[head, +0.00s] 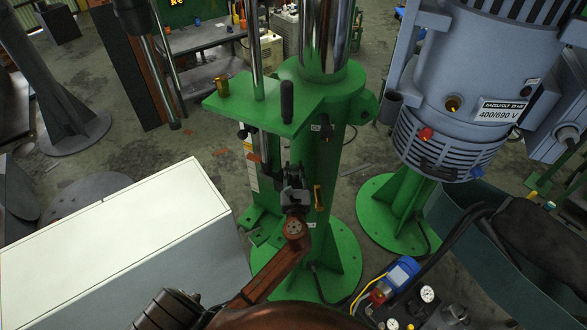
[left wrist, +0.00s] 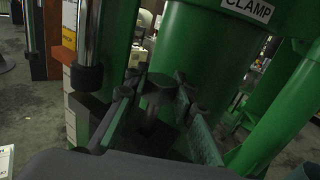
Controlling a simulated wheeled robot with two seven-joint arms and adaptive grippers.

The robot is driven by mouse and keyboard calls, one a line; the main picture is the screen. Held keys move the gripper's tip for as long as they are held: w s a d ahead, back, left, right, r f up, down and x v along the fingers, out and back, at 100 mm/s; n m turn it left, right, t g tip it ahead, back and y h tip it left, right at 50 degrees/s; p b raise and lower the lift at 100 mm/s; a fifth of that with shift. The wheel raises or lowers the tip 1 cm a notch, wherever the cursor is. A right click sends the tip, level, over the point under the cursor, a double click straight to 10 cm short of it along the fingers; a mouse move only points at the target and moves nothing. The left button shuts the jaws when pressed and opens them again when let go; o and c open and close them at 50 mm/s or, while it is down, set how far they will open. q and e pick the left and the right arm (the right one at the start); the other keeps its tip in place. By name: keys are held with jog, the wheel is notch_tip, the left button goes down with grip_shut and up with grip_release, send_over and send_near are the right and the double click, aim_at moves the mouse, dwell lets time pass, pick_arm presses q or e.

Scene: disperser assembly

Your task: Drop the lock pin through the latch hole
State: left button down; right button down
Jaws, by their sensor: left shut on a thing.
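My left gripper (head: 292,180) is in front of the green column, below the green bracket plate (head: 262,112). In the left wrist view its two fingers (left wrist: 156,98) are shut on a dark, round-headed piece, which I take to be the lock pin (left wrist: 157,88). The pin's lower part is hard to see in shadow. In the head view the pin cannot be told apart from the dark fingers. I cannot make out the latch hole in either view. My right gripper is not in view.
A black upright handle (head: 287,101) stands at the plate's edge, and a brass piece (head: 221,85) sits at its left corner. A black-ended rod (left wrist: 86,72) hangs left of the fingers. A white cabinet (head: 120,235) stands at left, a grey motor (head: 455,90) at right.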

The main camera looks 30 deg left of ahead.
aim_at(294, 180)
pick_arm(q)
jog(key=shift+f+b, duration=0.6)
jog(key=shift+f, duration=0.3)
jog(key=shift+f+b, duration=1.1)
jog(key=shift+f, duration=0.55)
jog(key=c, duration=1.7)
grip_release()
jog(key=shift+o, duration=0.8)
jog(key=v, duration=1.2)
jog(key=shift+s+a, duration=0.1)
jog(key=shift+a, duration=0.05)
